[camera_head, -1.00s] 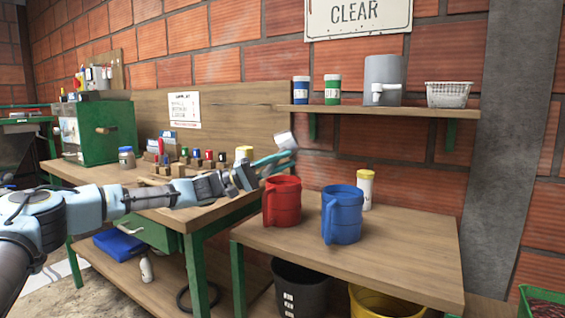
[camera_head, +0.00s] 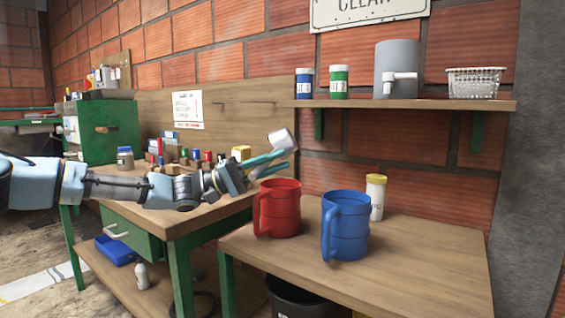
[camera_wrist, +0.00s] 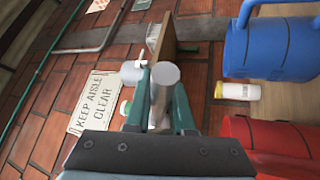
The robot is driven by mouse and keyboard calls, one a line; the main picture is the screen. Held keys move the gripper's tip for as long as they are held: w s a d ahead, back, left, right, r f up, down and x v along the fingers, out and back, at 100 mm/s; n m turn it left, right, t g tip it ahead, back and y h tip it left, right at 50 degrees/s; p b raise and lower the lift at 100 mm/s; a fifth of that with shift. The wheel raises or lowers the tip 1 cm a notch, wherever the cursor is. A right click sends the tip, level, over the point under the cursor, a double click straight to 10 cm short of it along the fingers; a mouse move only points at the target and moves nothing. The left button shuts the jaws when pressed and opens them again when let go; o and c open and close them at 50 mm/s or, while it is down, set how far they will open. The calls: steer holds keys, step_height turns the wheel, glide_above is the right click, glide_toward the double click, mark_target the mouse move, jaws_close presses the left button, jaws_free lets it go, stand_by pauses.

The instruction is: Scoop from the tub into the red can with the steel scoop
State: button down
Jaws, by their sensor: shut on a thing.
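The red can (camera_head: 283,213), with a side handle, stands upright on the near wooden table; it also shows at the lower right of the wrist view (camera_wrist: 285,143). My gripper (camera_head: 273,162) is above and behind the red can in the head view. It is shut on the steel scoop (camera_head: 281,139), whose pale cup sticks up past the teal fingers. The scoop (camera_wrist: 165,75) shows between the fingers in the wrist view; its inside cannot be seen. A black bucket (camera_head: 292,300) shows partly under the table; I cannot tell whether it is the tub.
A blue can (camera_head: 345,230) stands right of the red one, with a yellow-lidded jar (camera_head: 376,200) behind. A shelf (camera_head: 420,104) with containers is above. The workbench (camera_head: 205,213) at left holds several small items. The near table's right side is clear.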

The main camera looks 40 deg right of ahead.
steer(key=shift+s+d+f+m+t+y+p, duration=0.2)
steer(key=shift+s+d+t+y+p, duration=0.15)
steer(key=shift+t+y+p, duration=3.4)
steer(key=shift+s+d+f+m+t+y+p, duration=0.25)
steer(key=shift+t+y+p, duration=1.6)
steer(key=shift+p, duration=3.85)
steer(key=shift+s+d+f+m+t+y+p, duration=0.15)
steer(key=shift+s+d+t+y+p, duration=0.35)
steer(key=shift+t+y+p, duration=3.25)
steer(key=g+h+p, duration=0.1)
steer(key=g+p, duration=0.1)
steer(key=shift+f+g, duration=0.1)
steer(key=shift+g, duration=0.25)
